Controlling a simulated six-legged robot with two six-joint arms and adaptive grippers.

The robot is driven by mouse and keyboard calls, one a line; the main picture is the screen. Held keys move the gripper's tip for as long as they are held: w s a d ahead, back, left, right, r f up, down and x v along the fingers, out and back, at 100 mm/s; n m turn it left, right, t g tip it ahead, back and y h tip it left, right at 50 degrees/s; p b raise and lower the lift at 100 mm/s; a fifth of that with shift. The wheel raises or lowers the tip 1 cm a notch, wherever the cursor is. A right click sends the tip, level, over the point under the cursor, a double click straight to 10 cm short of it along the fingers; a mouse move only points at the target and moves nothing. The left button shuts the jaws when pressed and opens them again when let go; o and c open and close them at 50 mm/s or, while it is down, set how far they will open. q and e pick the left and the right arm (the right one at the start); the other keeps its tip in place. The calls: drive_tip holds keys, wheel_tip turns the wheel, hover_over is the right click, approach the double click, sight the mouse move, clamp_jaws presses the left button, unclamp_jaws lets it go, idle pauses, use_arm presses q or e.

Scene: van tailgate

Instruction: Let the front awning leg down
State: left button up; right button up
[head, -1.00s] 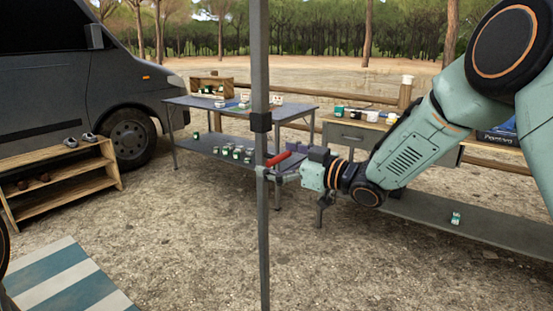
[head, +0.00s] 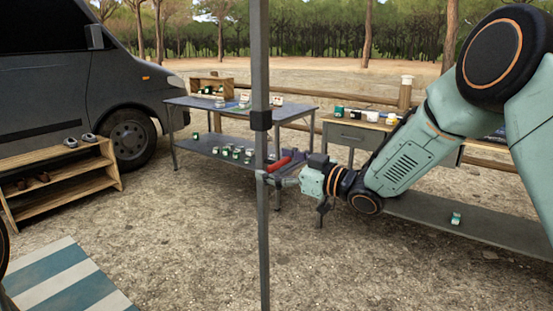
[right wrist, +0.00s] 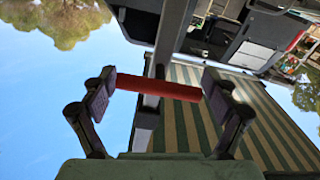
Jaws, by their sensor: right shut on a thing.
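The front awning leg (head: 261,60) is a grey upright post in the middle of the head view, with a dark collar (head: 260,120) partway down. Below the collar, a red lever (head: 279,164) sticks out to the right of the post, tilted slightly up. My right gripper (head: 286,174) reaches the lever from the right and is shut on it. In the right wrist view the red lever (right wrist: 160,87) spans between the two fingers, with the post behind it. The leg's foot is below the picture edge. My left gripper is not in view.
A folding table (head: 296,109) with small items stands behind the post. A grey cabinet (head: 350,136) and low shelf stand behind my right arm. A van (head: 60,90), wooden shoe rack (head: 70,178) and striped mat (head: 65,280) are left. The gravel around the post is clear.

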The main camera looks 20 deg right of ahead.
sight(266, 198)
wheel_tip(266, 198, down, 10)
drive_tip(key=b, duration=0.2)
drive_tip(key=shift+f+b, duration=0.1)
drive_tip(key=shift+b, duration=0.25)
drive_tip(key=o, duration=1.5)
drive_tip(key=v, duration=1.2)
drive_tip(key=shift+w, duration=0.1)
